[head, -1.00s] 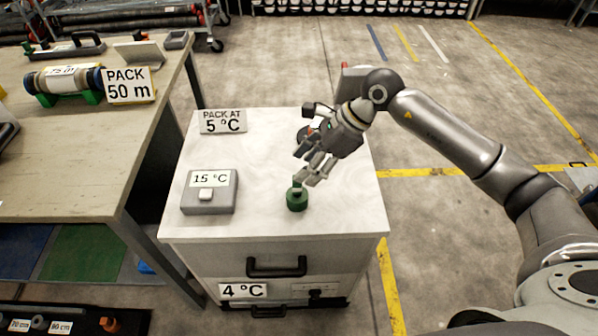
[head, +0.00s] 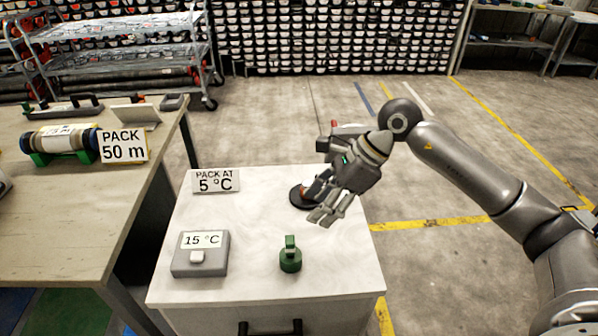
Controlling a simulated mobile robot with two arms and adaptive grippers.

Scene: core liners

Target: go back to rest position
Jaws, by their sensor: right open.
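My right gripper (head: 325,216) is open and empty above the right rear part of the white cabinet top (head: 240,273). A green cylinder with a small upright tab (head: 290,258) stands on the cabinet's front middle, apart from the gripper. A dark round object (head: 300,197) sits behind the gripper and is partly hidden by it. My left gripper is not in view.
A grey box reading 15 °C (head: 200,262) and a PACK AT 5 °C sign (head: 216,181) stand on the cabinet. The wooden table (head: 60,215) at left holds a cylinder on green supports (head: 62,140) and a PACK 50 m sign (head: 124,146).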

